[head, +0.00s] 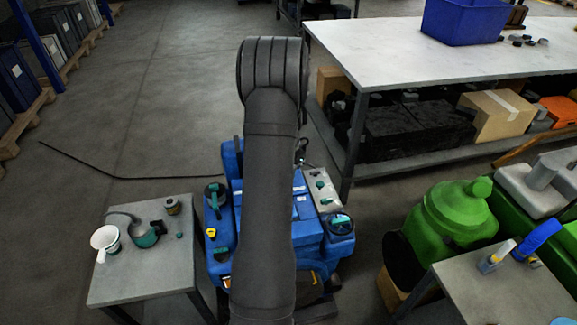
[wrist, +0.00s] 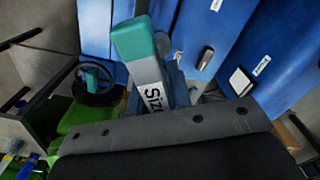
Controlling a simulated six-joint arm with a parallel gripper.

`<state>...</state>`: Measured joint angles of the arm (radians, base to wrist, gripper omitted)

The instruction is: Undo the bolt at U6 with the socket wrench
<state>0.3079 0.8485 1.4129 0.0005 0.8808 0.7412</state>
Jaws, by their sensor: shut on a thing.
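My gripper (wrist: 175,128) shows in the wrist view as a grey, bolted edge with a dark body below. Its fingertips are hidden. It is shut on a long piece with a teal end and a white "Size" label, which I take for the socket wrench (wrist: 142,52). The wrench's working end is out of sight. The blue diesel engine (head: 308,232) stands behind my arm in the head view, and its blue surfaces (wrist: 206,42) lie beyond the wrench in the wrist view. My arm hides much of the engine. I cannot make out the bolt at U6.
A grey table (head: 150,280) at left holds a white cup (head: 105,240) and a teal-and-grey item (head: 143,233). A green machine (head: 447,222) stands at right, by a small table (head: 490,296) with blue-handled tools. A white-topped bench (head: 400,55) carries a blue crate (head: 463,20). Floor at upper left is mostly clear.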

